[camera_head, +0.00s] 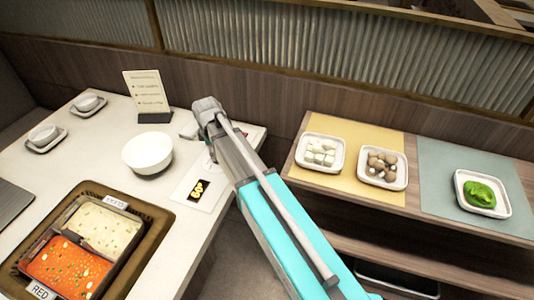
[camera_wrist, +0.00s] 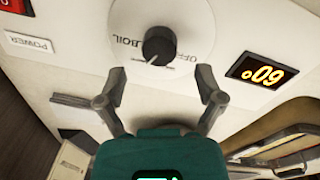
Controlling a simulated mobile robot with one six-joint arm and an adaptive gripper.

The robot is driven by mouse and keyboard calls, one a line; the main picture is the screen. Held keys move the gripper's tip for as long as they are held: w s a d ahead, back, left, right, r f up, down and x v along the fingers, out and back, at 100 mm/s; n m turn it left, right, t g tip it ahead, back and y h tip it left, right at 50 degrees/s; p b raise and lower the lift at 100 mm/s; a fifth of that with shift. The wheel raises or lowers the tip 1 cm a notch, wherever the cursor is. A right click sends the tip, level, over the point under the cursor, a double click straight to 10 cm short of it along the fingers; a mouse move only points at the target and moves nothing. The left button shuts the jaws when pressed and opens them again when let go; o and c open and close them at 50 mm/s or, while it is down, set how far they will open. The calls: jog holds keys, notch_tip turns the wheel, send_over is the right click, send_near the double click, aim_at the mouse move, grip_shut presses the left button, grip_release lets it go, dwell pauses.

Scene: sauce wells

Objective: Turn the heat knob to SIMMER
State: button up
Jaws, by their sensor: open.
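In the wrist view a round black heat knob (camera_wrist: 158,46) sits on a white dial on a pale panel. The dial lettering is upside down here: BOIL shows left of the knob and OFF right of it; I cannot make out SIMMER. A light mark on the knob seems to point down-left. My gripper (camera_wrist: 161,72) is open and empty, its fingertips apart on either side just below the knob in the picture, not visibly touching it. In the head view my arm hides the knob and the fingers. A black display (camera_wrist: 262,71) with orange digits also shows in the head view (camera_head: 199,194).
A POWER label (camera_wrist: 32,43) is near the knob. In the head view a white bowl (camera_head: 147,153), a menu stand (camera_head: 149,95) and a two-part pot (camera_head: 90,240) with red and pale broth share the table. Food trays (camera_head: 320,138) stand on the right shelf.

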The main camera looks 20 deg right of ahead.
jog(key=shift+r+p, duration=5.15)
jog(key=shift+r, duration=0.3)
jog(key=s+d+f+m+b, duration=0.1)
jog(key=s+d+m, duration=1.3)
jog(key=s, duration=0.4)
jog(key=shift+m+g, duration=0.3)
